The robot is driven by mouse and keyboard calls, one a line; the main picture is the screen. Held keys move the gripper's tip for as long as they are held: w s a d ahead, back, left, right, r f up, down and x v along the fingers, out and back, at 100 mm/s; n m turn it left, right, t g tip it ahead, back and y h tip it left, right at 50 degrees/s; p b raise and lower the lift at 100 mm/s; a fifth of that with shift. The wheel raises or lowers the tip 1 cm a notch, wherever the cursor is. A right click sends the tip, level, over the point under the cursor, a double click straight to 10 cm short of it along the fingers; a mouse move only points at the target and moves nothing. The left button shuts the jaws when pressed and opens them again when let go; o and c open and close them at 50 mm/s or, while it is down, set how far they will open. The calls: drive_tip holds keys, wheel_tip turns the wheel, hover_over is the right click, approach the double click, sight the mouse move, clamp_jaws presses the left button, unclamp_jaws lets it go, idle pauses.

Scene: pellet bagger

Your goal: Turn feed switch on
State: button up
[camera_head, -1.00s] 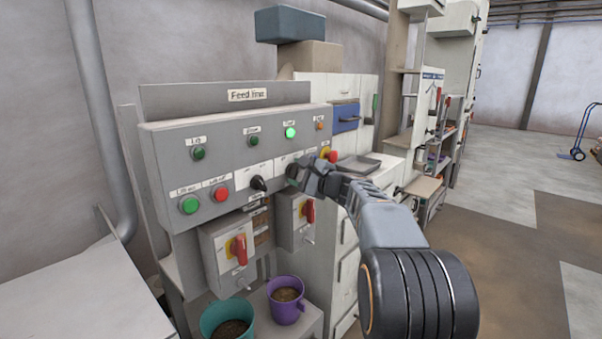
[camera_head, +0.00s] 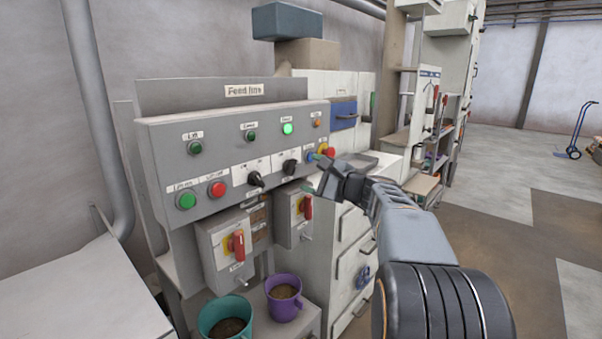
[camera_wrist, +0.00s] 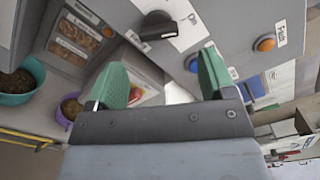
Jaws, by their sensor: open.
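The grey control panel (camera_head: 230,160) has two black rotary switches. The right rotary switch (camera_head: 291,167), below the lit green lamp (camera_head: 287,129) labelled what looks like "Feed", is probably the feed switch. A black rotary switch (camera_wrist: 158,25) also shows at the top of the wrist view, beyond my fingers and apart from them. My gripper (camera_head: 322,175) is right of the right switch, in front of the panel's right end. In the wrist view my gripper (camera_wrist: 162,78) has its green-padded fingers wide apart with nothing between them. The switch's small labels are unreadable.
A blue button (camera_head: 310,156) and a red emergency knob (camera_head: 328,152) sit close to my gripper. An orange lamp (camera_wrist: 265,44) shows in the wrist view. Red-handled isolator boxes (camera_head: 229,246) hang below the panel. Teal (camera_head: 228,318) and purple (camera_head: 284,298) buckets stand lower down.

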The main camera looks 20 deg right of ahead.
drive_tip(key=v, duration=0.7)
drive_tip(key=shift+s, duration=0.15)
drive_tip(key=shift+d, duration=0.1)
drive_tip(key=s+a+f+n+g+h+p, duration=0.1)
drive_tip(key=s+a+f+n+g, duration=0.25)
drive_tip(key=f, duration=0.35)
drive_tip(key=s+a+f+n+g+h+p, duration=0.1)
drive_tip(key=s+a+f+n+g+h, duration=0.15)
drive_tip(key=f+g, duration=0.35)
drive_tip(key=s+a+n+g+h+p, duration=0.3)
drive_tip(key=s+a+n+h+p, duration=0.1)
drive_tip(key=s+a+n+p, duration=0.5)
drive_tip(key=shift+s+a+n, duration=1.4)
drive_tip(key=shift+s+n, duration=0.35)
drive_tip(key=shift+n, duration=0.45)
